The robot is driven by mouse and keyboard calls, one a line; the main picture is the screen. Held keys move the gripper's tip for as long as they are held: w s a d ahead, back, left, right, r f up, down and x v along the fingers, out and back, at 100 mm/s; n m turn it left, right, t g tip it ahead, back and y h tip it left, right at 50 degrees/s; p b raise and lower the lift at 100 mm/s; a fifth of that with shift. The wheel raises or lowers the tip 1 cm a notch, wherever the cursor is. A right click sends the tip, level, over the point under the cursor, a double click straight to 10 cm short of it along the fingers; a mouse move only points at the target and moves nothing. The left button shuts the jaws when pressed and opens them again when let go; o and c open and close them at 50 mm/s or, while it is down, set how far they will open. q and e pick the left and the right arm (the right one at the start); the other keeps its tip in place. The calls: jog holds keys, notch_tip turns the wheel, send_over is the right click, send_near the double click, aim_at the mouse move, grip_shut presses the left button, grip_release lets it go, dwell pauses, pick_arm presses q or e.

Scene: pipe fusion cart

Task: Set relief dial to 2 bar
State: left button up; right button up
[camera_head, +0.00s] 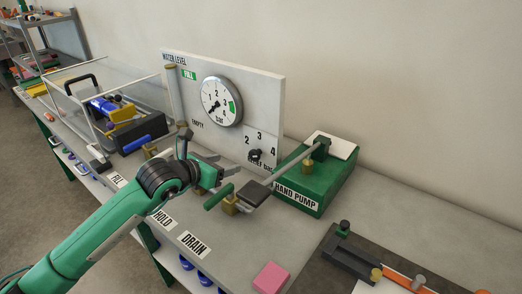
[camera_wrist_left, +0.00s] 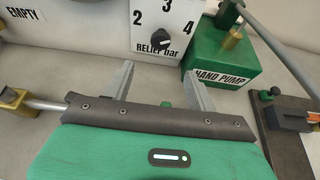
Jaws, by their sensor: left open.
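The relief dial (camera_head: 256,155) is a small black knob on a white panel marked 2, 3 and 4. It also shows in the left wrist view (camera_wrist_left: 162,40), below the 3 and above the "RELIEF bar" label. Its exact pointing is too small to read surely. My left gripper (camera_head: 230,171) is open and empty in front of the panel. In the left wrist view its two grey fingers (camera_wrist_left: 160,70) stand apart, below the knob and not touching it. My right gripper is not in view.
A round pressure gauge (camera_head: 222,101) sits on the white panel (camera_head: 264,96). The green hand pump (camera_head: 312,187), with a long lever, stands right of the dial. A pink block (camera_head: 271,277) lies at the front.

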aim_at(253, 156)
pick_arm(q)
jog(key=p+x, duration=0.3)
jog(key=x, duration=0.8)
jog(key=shift+w+d, duration=0.3)
jog(key=shift+w, duration=0.05)
jog(key=shift+w+d+f, duration=0.3)
jog(key=shift+w+d, duration=0.05)
jog(key=shift+w, duration=0.15)
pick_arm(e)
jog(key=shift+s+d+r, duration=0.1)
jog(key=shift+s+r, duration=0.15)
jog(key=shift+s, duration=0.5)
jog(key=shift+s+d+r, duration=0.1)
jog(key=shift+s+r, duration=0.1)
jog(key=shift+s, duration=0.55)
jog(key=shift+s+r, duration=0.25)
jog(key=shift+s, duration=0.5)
pick_arm(q)
jog(key=c, duration=1)
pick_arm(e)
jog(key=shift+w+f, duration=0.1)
